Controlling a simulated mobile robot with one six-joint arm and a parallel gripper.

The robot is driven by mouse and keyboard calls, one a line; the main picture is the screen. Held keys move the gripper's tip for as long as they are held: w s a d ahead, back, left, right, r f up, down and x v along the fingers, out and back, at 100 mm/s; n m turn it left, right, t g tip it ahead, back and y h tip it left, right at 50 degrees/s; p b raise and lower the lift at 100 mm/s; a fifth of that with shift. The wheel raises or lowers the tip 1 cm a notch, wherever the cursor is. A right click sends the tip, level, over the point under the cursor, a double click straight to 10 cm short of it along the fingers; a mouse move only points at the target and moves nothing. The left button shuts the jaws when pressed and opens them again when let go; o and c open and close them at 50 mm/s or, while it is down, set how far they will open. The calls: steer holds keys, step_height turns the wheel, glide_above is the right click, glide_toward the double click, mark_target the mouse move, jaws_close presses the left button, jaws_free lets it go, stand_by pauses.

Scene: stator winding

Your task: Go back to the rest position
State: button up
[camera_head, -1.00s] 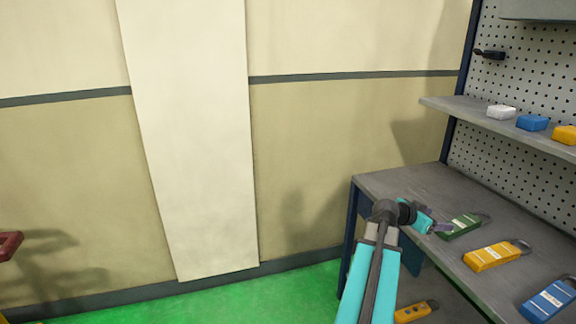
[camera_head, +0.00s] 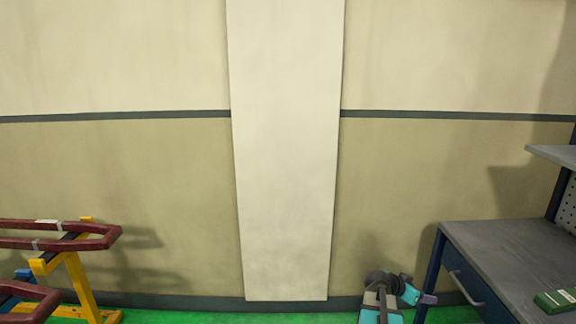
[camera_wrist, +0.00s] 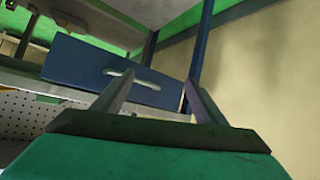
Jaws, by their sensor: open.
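My gripper (camera_head: 428,298) shows at the bottom of the head view, in front of the workbench's left end and apart from it. Its teal arm links are cut off by the lower edge. In the wrist view my gripper (camera_wrist: 158,82) has its two dark fingers spread apart, with nothing between them. Beyond the fingers is a blue drawer front (camera_wrist: 85,62) with a pale slot handle.
A pale wall panel (camera_head: 288,150) stands between, with green floor below.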

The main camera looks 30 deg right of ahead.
steer(key=w+a+f+n+t+y, duration=0.15)
steer(key=w+a+f, duration=0.25)
steer(key=a+f, duration=0.4)
steer(key=w+a+f+n+y, duration=0.1)
steer(key=w+a+f+n, duration=0.1)
steer(key=w+a+f, duration=0.6)
steer(key=s+a+f+n+y, duration=0.1)
steer(key=s+a+f+n, duration=0.1)
steer(key=a+f, duration=0.5)
steer(key=s+a+f+n+y, duration=0.2)
steer(key=a, duration=0.9)
steer(key=s+a+f+n+g+y, duration=0.3)
steer(key=s+a+f+n, duration=0.2)
steer(key=s+a, duration=0.5)
steer(key=s+a+f+n+g+y, duration=0.3)
steer(key=s+a+f, duration=0.3)
steer(key=s+a, duration=0.4)
steer(key=a+n, duration=0.1)
steer(key=a, duration=0.5)
steer(key=shift+s+a+f+n, duration=0.25)
steer(key=shift+s+f+n, duration=0.1)
steer(key=shift+o, duration=0.5)
